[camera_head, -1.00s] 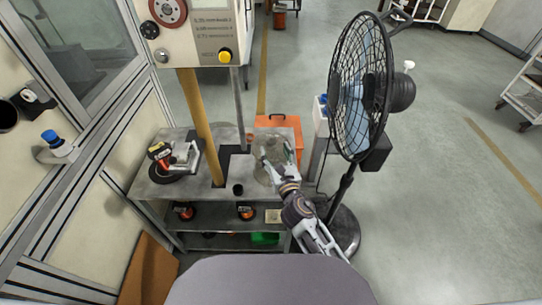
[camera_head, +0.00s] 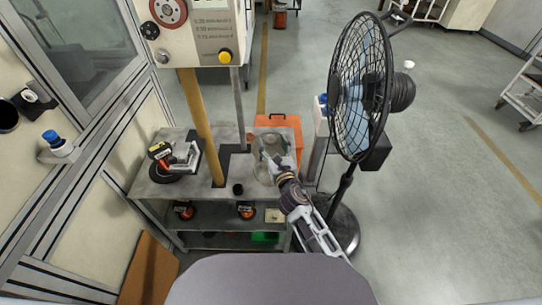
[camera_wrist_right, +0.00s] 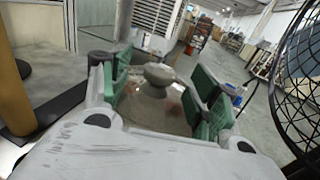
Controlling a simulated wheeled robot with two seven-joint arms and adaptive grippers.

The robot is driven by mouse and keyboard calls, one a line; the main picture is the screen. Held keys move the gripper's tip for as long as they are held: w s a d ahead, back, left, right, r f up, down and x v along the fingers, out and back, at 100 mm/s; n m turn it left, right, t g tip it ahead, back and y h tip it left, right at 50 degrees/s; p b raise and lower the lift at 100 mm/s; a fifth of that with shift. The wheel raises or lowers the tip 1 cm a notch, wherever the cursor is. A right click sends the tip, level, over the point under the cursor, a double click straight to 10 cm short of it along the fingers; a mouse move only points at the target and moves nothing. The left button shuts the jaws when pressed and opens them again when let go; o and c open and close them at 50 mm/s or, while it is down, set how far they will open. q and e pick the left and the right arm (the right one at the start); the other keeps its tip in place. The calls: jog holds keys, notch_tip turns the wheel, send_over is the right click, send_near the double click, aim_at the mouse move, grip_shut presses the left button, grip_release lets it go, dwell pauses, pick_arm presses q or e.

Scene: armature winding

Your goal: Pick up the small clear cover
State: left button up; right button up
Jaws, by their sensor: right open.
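The small clear cover (camera_head: 264,143) is a see-through dome standing on the right part of the grey metal table. In the right wrist view the cover (camera_wrist_right: 158,102) shows a round knob on top and sits between the green finger pads. My right gripper (camera_head: 275,161) is at the near right side of the cover in the head view and overlaps it there. The right gripper (camera_wrist_right: 165,90) is open, with its pads apart on both sides of the knob. I cannot tell whether a pad touches the cover. My left gripper is not in view.
A yellow post (camera_head: 202,125) and a small black cup (camera_head: 238,189) are left of the cover. A black fan (camera_head: 360,85) stands close on the right. An orange box (camera_head: 280,121) is behind the table. A tool with a black base (camera_head: 175,162) sits at the table's left.

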jog(key=shift+x, duration=2)
jog(key=shift+c, duration=0.4)
grip_shut()
